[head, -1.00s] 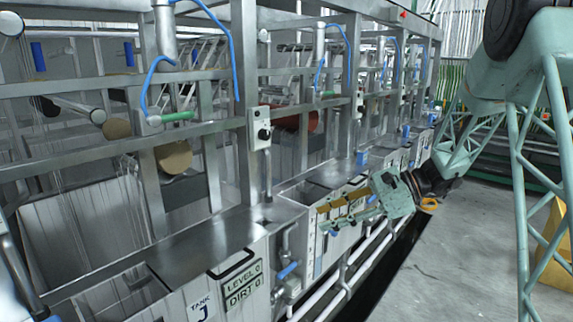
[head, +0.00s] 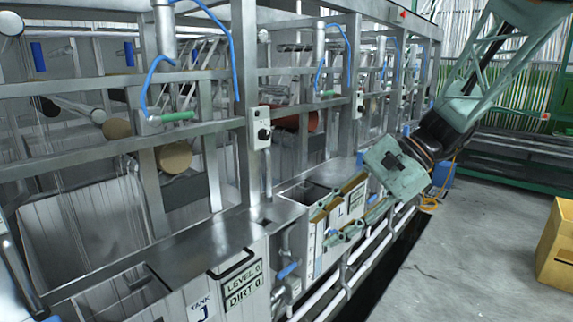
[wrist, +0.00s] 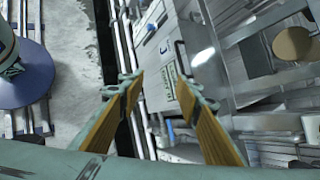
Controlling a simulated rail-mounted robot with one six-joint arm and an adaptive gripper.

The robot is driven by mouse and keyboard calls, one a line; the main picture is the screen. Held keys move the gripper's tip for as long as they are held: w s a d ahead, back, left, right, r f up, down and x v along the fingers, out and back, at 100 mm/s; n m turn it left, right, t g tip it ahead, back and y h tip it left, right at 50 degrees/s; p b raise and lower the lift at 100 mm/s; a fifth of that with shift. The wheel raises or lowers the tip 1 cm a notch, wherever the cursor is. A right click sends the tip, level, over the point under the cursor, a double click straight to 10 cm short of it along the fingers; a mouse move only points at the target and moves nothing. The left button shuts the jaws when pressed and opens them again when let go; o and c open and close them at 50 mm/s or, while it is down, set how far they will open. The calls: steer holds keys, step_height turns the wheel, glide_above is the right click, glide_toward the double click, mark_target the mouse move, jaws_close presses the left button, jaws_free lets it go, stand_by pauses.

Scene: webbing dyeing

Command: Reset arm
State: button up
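My gripper (head: 325,226) shows in the head view, right of centre, in front of the row of metal tanks. Its two yellow-padded fingers point left and are spread apart, with nothing between them. In the wrist view my gripper (wrist: 158,88) also shows open and empty, over the tank fronts and the floor beside them. My arm comes in from the upper right and bends down to the gripper. In the head view the fingers overlap part of the tank behind, so its front is partly hidden.
Tank J (head: 203,306) stands at lower left with a "LEVEL 0 DIRT 0" label (head: 242,286). A metal frame with rollers (head: 174,157) and blue hoses rises behind. White pipes (head: 330,292) run along the tank fronts. A yellow box (head: 557,250) stands on the open grey floor.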

steer(key=s+d+r+n+t+h, duration=0.1)
steer(key=s+d+n+h, duration=0.2)
steer(key=s, duration=0.8)
steer(key=s+d+r+n+t+h, duration=0.1)
steer(key=s+d+r+n+h, duration=0.1)
steer(key=s, duration=0.9)
steer(key=s+d+r+n+t+h, duration=0.1)
steer(key=s+d+n+h, duration=0.3)
steer(key=s, duration=0.7)
steer(key=shift+s+d+r+n+t, duration=0.15)
steer(key=shift+d+r+n+t, duration=0.3)
steer(key=shift+d+n, duration=0.55)
steer(key=shift+d, duration=0.2)
stand_by(0.5)
